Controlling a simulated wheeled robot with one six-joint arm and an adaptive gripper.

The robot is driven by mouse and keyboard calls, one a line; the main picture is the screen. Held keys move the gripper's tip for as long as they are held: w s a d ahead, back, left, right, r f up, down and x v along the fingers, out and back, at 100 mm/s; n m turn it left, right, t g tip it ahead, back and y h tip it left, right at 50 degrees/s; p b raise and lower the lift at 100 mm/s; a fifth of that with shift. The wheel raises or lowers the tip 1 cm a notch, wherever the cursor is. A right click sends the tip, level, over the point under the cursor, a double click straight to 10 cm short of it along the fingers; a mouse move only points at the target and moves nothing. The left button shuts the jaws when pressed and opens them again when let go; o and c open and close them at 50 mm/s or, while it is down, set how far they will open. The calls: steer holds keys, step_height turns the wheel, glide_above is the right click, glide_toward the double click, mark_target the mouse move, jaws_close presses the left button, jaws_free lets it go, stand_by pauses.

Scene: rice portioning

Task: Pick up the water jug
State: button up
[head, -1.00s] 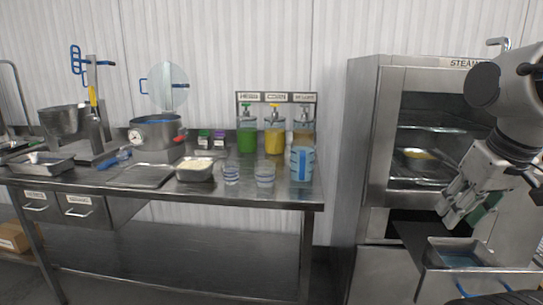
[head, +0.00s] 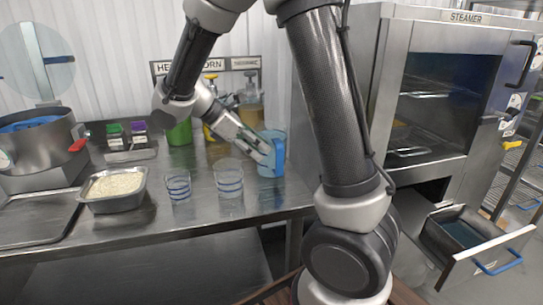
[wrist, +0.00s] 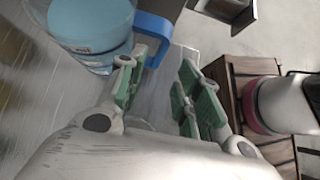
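The water jug (head: 272,158) is a clear blue vessel with a blue handle, standing upright near the right end of the steel table. In the wrist view the jug (wrist: 90,28) fills the upper left, and its blue handle (wrist: 153,32) points toward my fingers. My gripper (head: 262,150) is beside the jug at handle height, and partly covers it in the head view. In the wrist view my gripper (wrist: 158,85) is open with a clear gap between the green-padded fingers. The left finger is close to the handle; I cannot tell whether they touch.
Two clear cups with blue bands (head: 178,187) (head: 229,180) stand left of the jug. A metal pan of rice (head: 114,187) is farther left. Sauce dispensers (head: 250,108) stand behind. The steamer (head: 440,95) is at the right, with a water-filled tray (head: 462,232) pulled out below.

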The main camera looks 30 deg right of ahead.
mark_target(273, 153)
steer(key=x, duration=0.8)
steer(key=shift+w+a+f, duration=0.1)
steer(key=shift+a+f, duration=0.05)
steer(key=shift+a, duration=0.05)
jaws_close()
